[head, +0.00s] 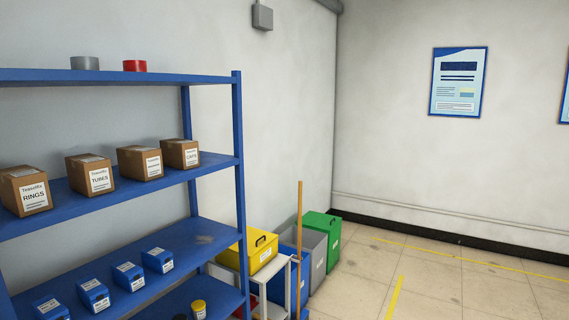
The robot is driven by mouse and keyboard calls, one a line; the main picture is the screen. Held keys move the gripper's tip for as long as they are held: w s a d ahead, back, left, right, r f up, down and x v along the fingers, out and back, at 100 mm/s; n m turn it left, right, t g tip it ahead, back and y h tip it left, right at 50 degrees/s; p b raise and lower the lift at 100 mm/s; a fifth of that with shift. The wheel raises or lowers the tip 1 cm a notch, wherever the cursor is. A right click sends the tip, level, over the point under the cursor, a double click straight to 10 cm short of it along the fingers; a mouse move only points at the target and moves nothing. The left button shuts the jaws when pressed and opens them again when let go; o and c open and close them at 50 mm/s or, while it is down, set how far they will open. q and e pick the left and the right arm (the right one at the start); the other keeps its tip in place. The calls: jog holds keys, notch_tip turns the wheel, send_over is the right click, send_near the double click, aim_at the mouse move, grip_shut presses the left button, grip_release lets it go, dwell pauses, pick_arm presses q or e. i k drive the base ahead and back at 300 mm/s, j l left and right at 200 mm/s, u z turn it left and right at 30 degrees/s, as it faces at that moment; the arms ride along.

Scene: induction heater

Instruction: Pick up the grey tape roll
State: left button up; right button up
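The grey tape roll (85,63) sits on the top shelf of the blue shelf unit (150,79), near the upper left of the head view. A red tape roll (135,66) sits to its right on the same shelf, apart from it. Neither of my grippers shows in the head view.
Several cardboard boxes (100,176) stand on the shelf below, and several blue bins (128,276) on the one under that. Yellow, blue, grey and green (321,222) containers and a wooden pole (299,240) stand right of the unit. The tiled floor (455,285) at right is clear.

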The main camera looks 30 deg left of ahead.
aim_at(79, 63)
jog(key=i+u, duration=0.45)
jog(key=i+l+u, duration=0.2)
jog(key=u, duration=0.2)
jog(key=i+l+u, duration=0.3)
jog(key=u, duration=0.15)
jog(key=i+l+u, duration=0.2)
jog(key=l+u, duration=0.2)
